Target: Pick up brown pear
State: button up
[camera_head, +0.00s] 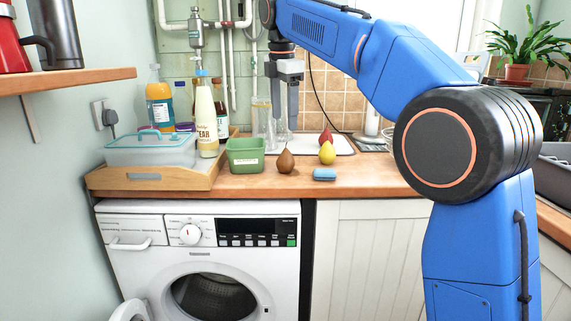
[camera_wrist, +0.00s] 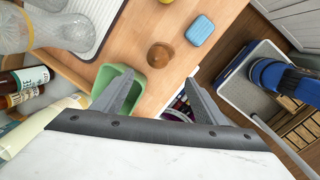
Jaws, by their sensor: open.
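The brown pear (camera_head: 286,162) stands upright on the wooden worktop, between a green tub and a blue sponge. It also shows in the wrist view (camera_wrist: 159,55), seen from above and beyond the fingertips. My gripper (camera_head: 281,116) hangs pointing down above the back of the worktop, higher than the pear and apart from it. In the wrist view its two fingers (camera_wrist: 156,94) are spread, with nothing held between them. A yellow pear (camera_head: 327,153) and a red pear (camera_head: 325,136) stand to the right of the brown pear.
The green tub (camera_head: 245,155) is close left of the brown pear. The blue sponge (camera_head: 324,174) lies to its right, near the front edge. Left is a wooden tray (camera_head: 151,178) with a lidded box and bottles. Clear glassware (camera_head: 262,117) stands behind, by a white draining board (camera_head: 342,147).

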aim_at(285, 150)
jog(key=f, duration=0.3)
jog(key=w+f, duration=0.1)
jog(key=f, duration=0.4)
jog(key=shift+w+d+f, duration=0.1)
jog(key=shift+w+f, duration=0.15)
jog(key=shift+f, duration=0.15)
jog(key=shift+w+d+f, duration=0.1)
jog(key=shift+w+f, duration=0.15)
jog(key=shift+f, duration=0.6)
jog(key=shift+w+a+f, duration=0.1)
jog(key=shift+w+f, duration=0.2)
jog(key=shift+f, duration=0.6)
jog(key=shift+w+d+f, duration=0.1)
jog(key=shift+w+f, duration=0.15)
jog(key=shift+f, duration=0.6)
jog(key=c, duration=1.2)
jog(key=shift+r, duration=0.15)
